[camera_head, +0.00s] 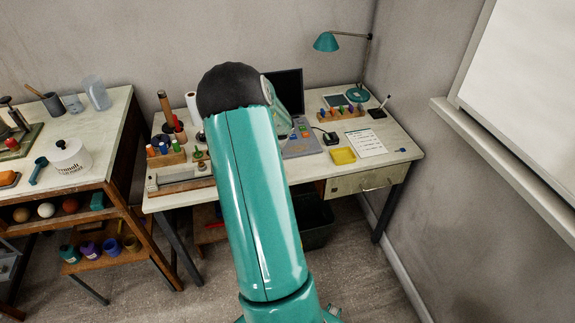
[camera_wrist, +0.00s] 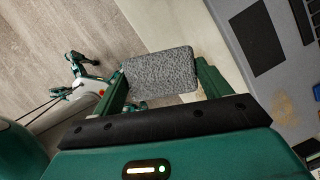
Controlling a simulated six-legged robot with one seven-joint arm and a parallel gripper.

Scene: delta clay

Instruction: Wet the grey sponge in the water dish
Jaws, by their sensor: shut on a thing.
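The grey speckled sponge (camera_wrist: 158,70) is held between the two green fingers of my gripper (camera_wrist: 163,84) in the wrist view. The gripper is shut on its two sides. The sponge appears over the pale desk edge and the floor, beside a grey device; its exact height is unclear. In the head view my teal arm reaches toward the desk and hides the gripper and sponge. I cannot pick out the water dish for certain in either view.
The desk (camera_head: 408,151) holds a grey device (camera_head: 301,146), a yellow square item (camera_head: 343,156), a paper sheet (camera_head: 367,142), a pen stand (camera_head: 377,113) and a lamp (camera_head: 327,42). Bottles and blocks crowd its left. Another bench (camera_head: 107,128) stands further left. The front right desk corner is clear.

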